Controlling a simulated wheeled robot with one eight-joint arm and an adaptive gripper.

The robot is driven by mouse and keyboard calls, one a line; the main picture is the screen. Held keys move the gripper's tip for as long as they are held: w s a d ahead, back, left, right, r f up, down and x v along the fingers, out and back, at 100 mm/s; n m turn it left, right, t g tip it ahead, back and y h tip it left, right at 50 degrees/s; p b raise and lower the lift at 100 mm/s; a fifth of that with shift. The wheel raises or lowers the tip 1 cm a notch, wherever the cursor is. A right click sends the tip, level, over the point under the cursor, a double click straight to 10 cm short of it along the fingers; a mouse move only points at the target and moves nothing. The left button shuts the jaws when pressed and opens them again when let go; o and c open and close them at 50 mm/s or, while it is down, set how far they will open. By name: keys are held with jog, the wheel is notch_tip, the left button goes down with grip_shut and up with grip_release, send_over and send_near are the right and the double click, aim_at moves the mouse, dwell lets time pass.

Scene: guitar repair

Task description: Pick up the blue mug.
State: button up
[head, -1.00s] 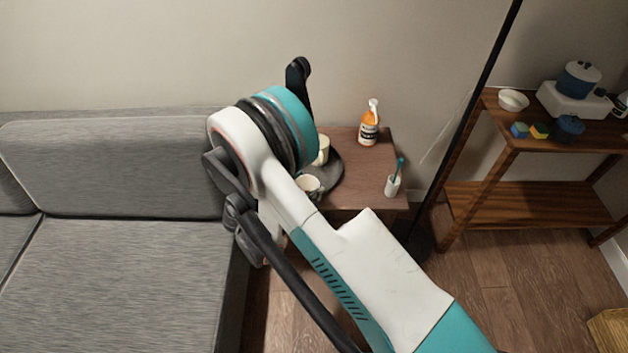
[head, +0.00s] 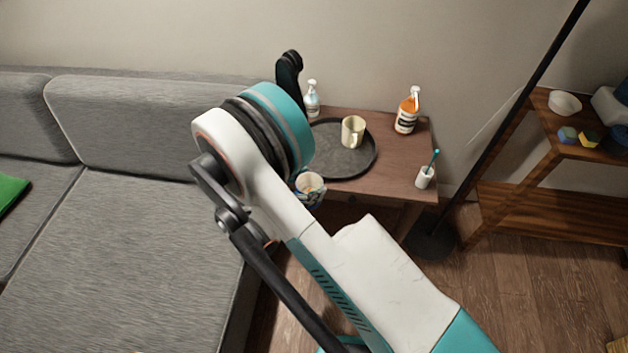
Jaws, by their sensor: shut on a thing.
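A mug with a pale rim and blue patterning, the blue mug (head: 311,186), shows just right of my arm's white link, at the front left edge of the side table. Its left part is hidden behind my arm. It is off the tray and keeps its place beside my arm while the table shifts in view, so my gripper is shut on it. The jaws themselves are hidden by my arm, and the exact grip cannot be seen.
A cream mug (head: 353,132) stands on the round dark tray (head: 338,160) on the side table (head: 397,178). A clear spray bottle (head: 312,100), an orange spray bottle (head: 407,112) and a white cup with a teal brush (head: 425,176) are nearby. A grey sofa (head: 130,240) is left, a wooden shelf (head: 545,215) right.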

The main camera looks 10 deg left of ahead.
jog(key=shift+s+a, duration=0.45)
dwell(2.8)
